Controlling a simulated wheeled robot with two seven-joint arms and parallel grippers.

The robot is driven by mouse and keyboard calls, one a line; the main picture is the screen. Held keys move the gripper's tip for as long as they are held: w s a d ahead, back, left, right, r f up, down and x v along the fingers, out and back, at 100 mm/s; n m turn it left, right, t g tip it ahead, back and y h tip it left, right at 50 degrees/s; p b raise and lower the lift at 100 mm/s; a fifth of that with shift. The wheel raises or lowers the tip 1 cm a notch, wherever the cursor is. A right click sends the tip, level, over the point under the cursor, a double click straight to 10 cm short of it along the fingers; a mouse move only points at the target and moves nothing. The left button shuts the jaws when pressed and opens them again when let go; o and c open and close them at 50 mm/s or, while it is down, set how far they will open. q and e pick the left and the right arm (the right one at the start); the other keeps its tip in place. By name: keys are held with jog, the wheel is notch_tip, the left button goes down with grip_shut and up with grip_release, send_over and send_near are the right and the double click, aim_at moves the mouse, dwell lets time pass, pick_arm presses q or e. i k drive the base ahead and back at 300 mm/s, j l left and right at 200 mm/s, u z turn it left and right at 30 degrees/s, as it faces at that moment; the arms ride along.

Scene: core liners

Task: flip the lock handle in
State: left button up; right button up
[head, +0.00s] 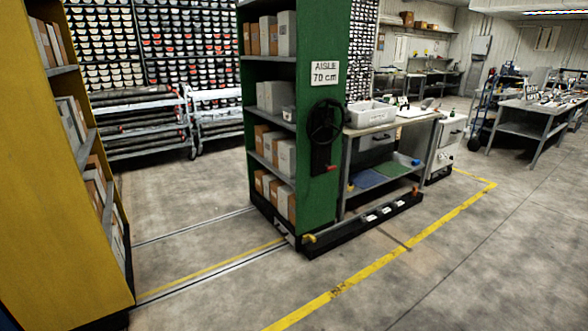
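A green mobile shelf (345,60) stands in the middle of the head view. Its end panel carries a black handwheel (325,121). Below the wheel is a dark plate (319,157) with a small red-tipped handle (331,168) that points to the right. This looks like the lock handle; it is too small to tell whether it is in or out. Neither of my grippers is in view.
A yellow shelf (40,190) stands at left, with floor rails (200,227) running between it and the green shelf. A workbench (395,123) and a low black beam (365,222) stand right of the green shelf. The front right floor is clear, with a yellow line (390,256).

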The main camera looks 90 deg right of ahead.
aim_at(331, 168)
jog(key=z, duration=3.1)
